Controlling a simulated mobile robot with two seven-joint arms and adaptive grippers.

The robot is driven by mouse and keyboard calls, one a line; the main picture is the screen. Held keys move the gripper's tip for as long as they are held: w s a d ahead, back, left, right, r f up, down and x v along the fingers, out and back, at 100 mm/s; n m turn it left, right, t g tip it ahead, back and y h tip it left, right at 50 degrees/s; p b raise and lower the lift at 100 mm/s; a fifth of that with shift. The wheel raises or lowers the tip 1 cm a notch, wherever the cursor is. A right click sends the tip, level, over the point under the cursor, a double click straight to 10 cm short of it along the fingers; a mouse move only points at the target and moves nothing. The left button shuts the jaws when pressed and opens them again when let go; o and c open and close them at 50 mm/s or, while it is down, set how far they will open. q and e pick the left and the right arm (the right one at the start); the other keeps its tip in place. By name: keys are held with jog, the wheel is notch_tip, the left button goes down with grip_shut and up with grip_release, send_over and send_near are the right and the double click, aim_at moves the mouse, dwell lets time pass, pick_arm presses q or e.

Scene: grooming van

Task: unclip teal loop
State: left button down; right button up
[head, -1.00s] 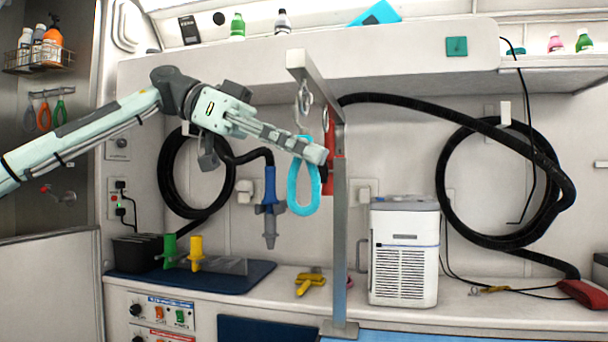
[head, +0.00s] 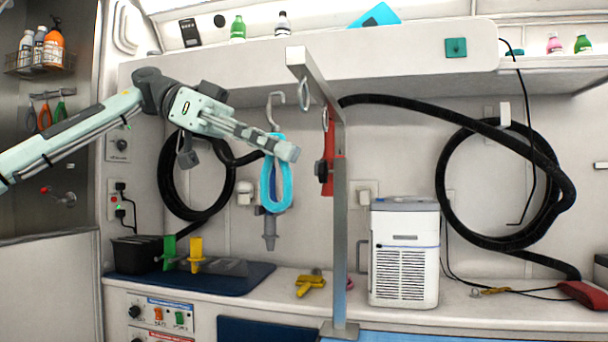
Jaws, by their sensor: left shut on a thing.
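The teal loop (head: 277,195) hangs from my left gripper (head: 288,150), which is shut on its upper part. A silver open hook (head: 275,108) stands up from the top of the loop; the fingers hide part of where they join. The loop and hook are left of the grey metal post (head: 340,230), apart from its overhead bar (head: 297,62). A metal ring (head: 304,95) hangs empty under that bar. My right gripper is not in view.
A red strap (head: 328,160) hangs at the post. A blue-and-grey dryer nozzle (head: 269,230) is partly behind the loop. A white unit (head: 404,255) stands on the counter right of the post. A yellow clamp (head: 309,285) lies on the counter.

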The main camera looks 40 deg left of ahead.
pick_arm(q)
jog(key=shift+s+a, duration=0.2)
jog(key=shift+a, duration=0.05)
jog(key=shift+a, duration=0.1)
jog(key=shift+f+v, duration=0.15)
jog(key=shift+v, duration=0.85)
jog(key=shift+f+v, duration=0.15)
jog(key=shift+v, duration=0.85)
